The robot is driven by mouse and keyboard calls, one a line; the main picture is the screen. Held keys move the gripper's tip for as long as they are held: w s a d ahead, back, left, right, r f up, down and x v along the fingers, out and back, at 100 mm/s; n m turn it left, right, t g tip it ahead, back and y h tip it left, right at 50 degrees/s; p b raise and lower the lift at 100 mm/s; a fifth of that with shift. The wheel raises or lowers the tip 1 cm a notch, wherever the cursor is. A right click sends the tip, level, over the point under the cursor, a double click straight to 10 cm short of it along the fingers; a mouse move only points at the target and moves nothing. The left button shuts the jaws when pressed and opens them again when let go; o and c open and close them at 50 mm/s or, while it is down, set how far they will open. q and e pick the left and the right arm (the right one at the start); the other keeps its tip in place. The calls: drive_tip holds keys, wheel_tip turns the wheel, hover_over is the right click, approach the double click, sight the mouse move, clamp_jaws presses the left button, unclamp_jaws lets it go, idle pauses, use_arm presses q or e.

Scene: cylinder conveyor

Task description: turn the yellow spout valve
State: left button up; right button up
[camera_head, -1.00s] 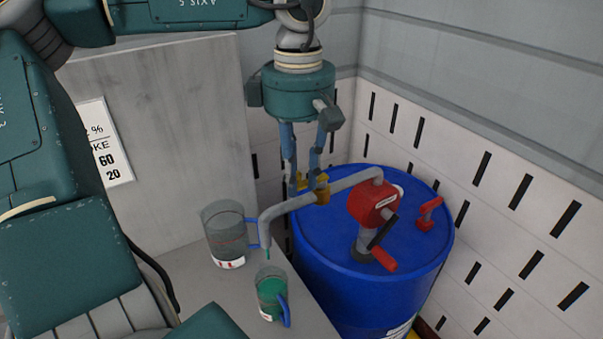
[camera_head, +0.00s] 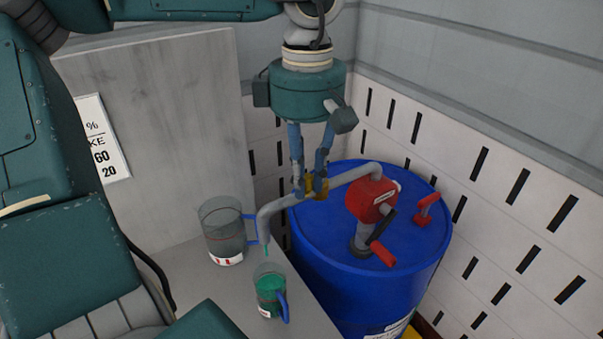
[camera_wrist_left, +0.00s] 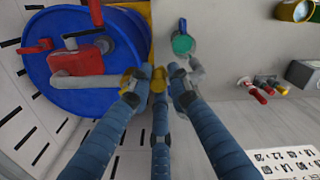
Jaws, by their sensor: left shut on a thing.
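The yellow spout valve (camera_head: 317,187) sits on the grey spout pipe (camera_head: 345,178), which runs from the red pump (camera_head: 366,201) on the blue drum (camera_head: 335,226). My left gripper (camera_head: 310,187) comes down from above with its blue fingers shut on the valve. In the left wrist view, yellow valve parts (camera_wrist_left: 131,80) show by the fingertips, partly covered by them. Green liquid shows at the spout's mouth, above a clear jug (camera_head: 269,289) that holds green liquid. My right gripper is not in view.
A larger clear jug (camera_head: 221,230) with a blue handle stands left of the spout on the grey table (camera_head: 185,268). A grey panel (camera_head: 165,130) rises behind it. A red cap handle (camera_head: 425,209) is on the drum. The slotted wall stands close behind the drum.

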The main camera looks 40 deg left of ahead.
use_arm(q)
drive_tip(key=shift+w+d, duration=0.3)
drive_tip(key=shift+d, duration=0.4)
drive_tip(key=shift+o, duration=0.2)
drive_tip(key=shift+w+d, duration=0.1)
drive_tip(key=shift+o, duration=0.4)
drive_tip(key=shift+w+d, duration=0.3)
drive_tip(key=shift+d, duration=0.2)
drive_tip(key=shift+r, duration=0.1)
drive_tip(key=shift+w, duration=0.1)
